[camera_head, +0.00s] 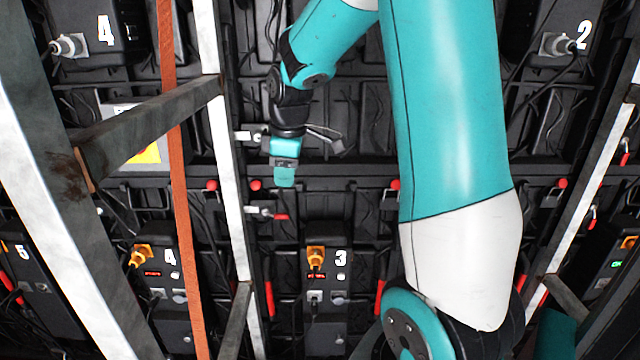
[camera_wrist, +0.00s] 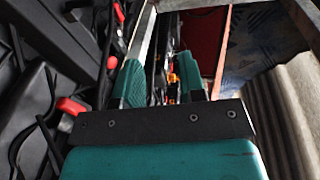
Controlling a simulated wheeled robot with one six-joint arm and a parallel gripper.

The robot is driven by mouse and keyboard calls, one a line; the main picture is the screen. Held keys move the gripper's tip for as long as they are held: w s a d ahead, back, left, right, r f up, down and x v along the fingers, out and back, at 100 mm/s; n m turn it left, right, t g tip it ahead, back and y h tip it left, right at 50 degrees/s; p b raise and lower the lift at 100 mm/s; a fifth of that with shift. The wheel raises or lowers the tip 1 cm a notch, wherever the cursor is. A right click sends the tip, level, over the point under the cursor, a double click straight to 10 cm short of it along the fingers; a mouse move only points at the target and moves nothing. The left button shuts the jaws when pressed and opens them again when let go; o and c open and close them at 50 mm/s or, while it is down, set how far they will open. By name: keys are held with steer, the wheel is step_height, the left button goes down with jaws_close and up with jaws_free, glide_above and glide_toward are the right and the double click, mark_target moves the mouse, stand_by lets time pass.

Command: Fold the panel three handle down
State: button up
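Panel three (camera_head: 326,285) is a dark box marked "3" at the lower middle of the head view, with an orange plug and a small red display. A long red handle (camera_head: 270,300) hangs at its left and another red handle (camera_head: 380,297) at its right. I cannot tell for sure which one belongs to panel three. My gripper (camera_head: 285,180) is in front of the wall, above and left of panel three in the picture. In the wrist view, its two teal fingers (camera_wrist: 158,82) are apart with nothing seen between them. A red grip (camera_wrist: 70,106) lies left of the fingers.
A metal frame with a slanted beam (camera_head: 150,125) and an orange strap (camera_head: 172,160) stands at the left. A white upright (camera_head: 222,150) passes left of my gripper. Another frame post (camera_head: 600,160) stands at the right. Panel four (camera_head: 160,285) is left of panel three.

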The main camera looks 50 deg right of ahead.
steer(key=h, duration=0.1)
glide_above(323, 193)
steer(key=x, duration=0.2)
steer(key=shift+g, duration=0.3)
step_height(323, 193, down, 7)
steer(key=shift+s+a+r+p, duration=0.1)
steer(key=shift+s+p, duration=0.1)
steer(key=shift+p, duration=0.3)
steer(key=shift+c, duration=0.5)
